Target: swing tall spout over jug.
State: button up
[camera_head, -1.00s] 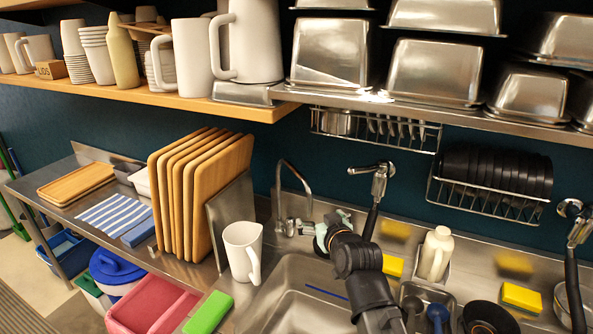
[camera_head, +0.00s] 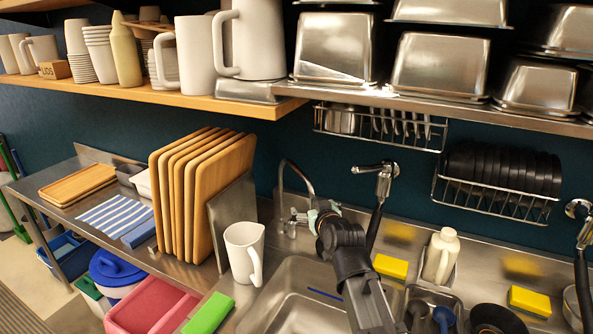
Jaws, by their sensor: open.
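The tall spout (camera_head: 282,185) is a curved metal gooseneck at the back left of the sink, with its tip pointing to the right. A white jug (camera_head: 243,252) with a handle stands upright on the steel counter, to the left of the sink basin and in front of the spout. My gripper (camera_head: 318,213) is open near the faucet's base, just right of the spout's foot. My own arm hides part of it, and I cannot tell whether it touches the tap.
Wooden boards (camera_head: 200,195) stand upright left of the jug. A green sponge (camera_head: 208,313) lies at the front edge. A sprayer tap (camera_head: 376,180) rises right of my arm. A yellow sponge (camera_head: 391,267) and a white bottle (camera_head: 440,255) are further right. The sink basin (camera_head: 290,297) is mostly clear.

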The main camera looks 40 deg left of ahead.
jog(key=s+a, duration=0.6)
jog(key=s, duration=0.3)
jog(key=shift+a, duration=0.2)
dwell(1.1)
jog(key=s+a+b, duration=0.5)
jog(key=s+a, duration=0.1)
jog(key=a, duration=0.2)
jog(key=shift+s+a+b, duration=0.2)
jog(key=shift+a+b, duration=0.1)
jog(key=shift+a, duration=0.1)
dwell(0.9)
dwell(0.4)
jog(key=s+v, duration=0.1)
jog(key=v, duration=0.7)
jog(key=shift+a+r, duration=0.2)
jog(key=shift+a, duration=0.2)
